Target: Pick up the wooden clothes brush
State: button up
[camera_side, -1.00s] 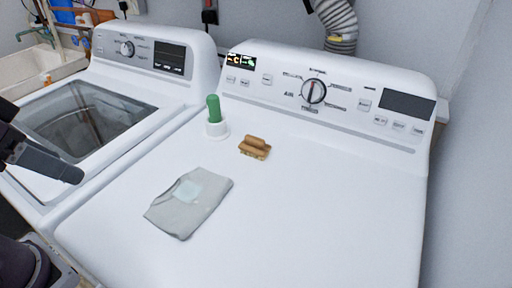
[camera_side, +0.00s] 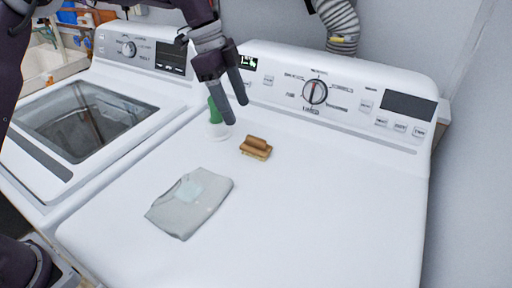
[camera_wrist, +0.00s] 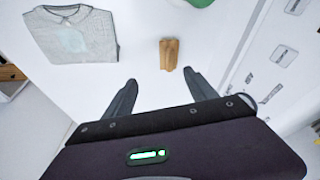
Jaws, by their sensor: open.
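The wooden clothes brush (camera_side: 256,148) lies on the white top of the dryer, right of the green-topped white holder. In the wrist view the brush (camera_wrist: 169,54) shows beyond my fingertips, a little right of the middle between them. My gripper (camera_side: 238,112) is open and empty. It hangs above the dryer top, in front of the green object in the side view, up and left of the brush. In the wrist view both fingers of my gripper (camera_wrist: 160,80) are spread apart. They appear clear of the brush.
A folded grey cloth (camera_side: 190,203) lies left of and nearer than the brush. A green object in a white holder (camera_side: 217,131) stands partly hidden behind my gripper. The control panel (camera_side: 335,98) rises at the back. The dryer top is clear to the right and front.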

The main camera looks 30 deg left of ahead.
aim_at(254, 137)
jog(key=w+f, duration=0.1)
jog(key=f, duration=0.1)
jog(key=w+d+f+m, duration=0.1)
jog(key=f, duration=0.1)
jog(key=w+f+m, duration=0.1)
jog(key=shift+w+d+f+g+h, duration=0.15)
jog(key=shift+d+f+g+h, duration=0.05)
jog(key=shift+f+g+h, duration=0.2)
jog(key=x, duration=0.6)
jog(key=shift+s+f, duration=0.2)
jog(key=shift+f, duration=0.05)
grip_shut()
notch_tip(254, 137, up, 10)
jog(key=shift+r, duration=0.1)
